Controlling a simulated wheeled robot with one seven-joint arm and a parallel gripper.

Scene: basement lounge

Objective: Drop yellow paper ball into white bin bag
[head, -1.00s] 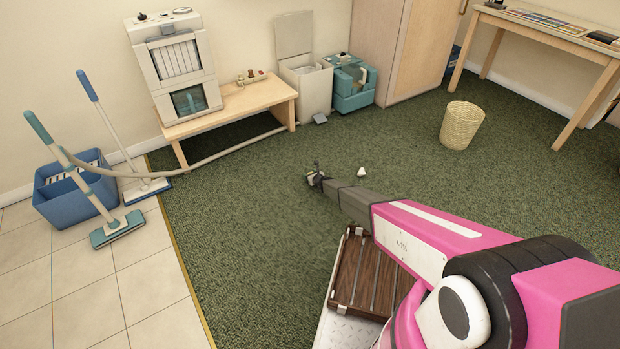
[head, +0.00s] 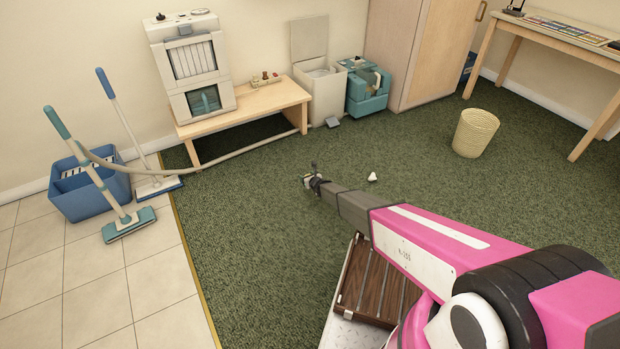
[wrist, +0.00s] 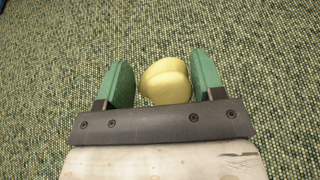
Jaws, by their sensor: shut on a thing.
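A pale yellow paper ball (wrist: 165,82) sits between the two green fingers of my gripper (wrist: 163,83) in the wrist view. My gripper is shut on it. In the head view my gripper (head: 310,182) is at the end of the outstretched arm, over the green carpet; the ball is too small to make out clearly there. A pale bin (head: 326,98) with its lid raised stands against the back wall, with a white bag (head: 322,72) showing at its opening. My gripper is well in front of the bin and apart from it.
A wooden bench (head: 245,105) with a beige machine (head: 192,68) stands left of the bin; a teal machine (head: 367,92) stands right. A grey hose crosses the carpet before the bench. A small white piece (head: 373,177) and wicker basket (head: 475,134) are on the carpet.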

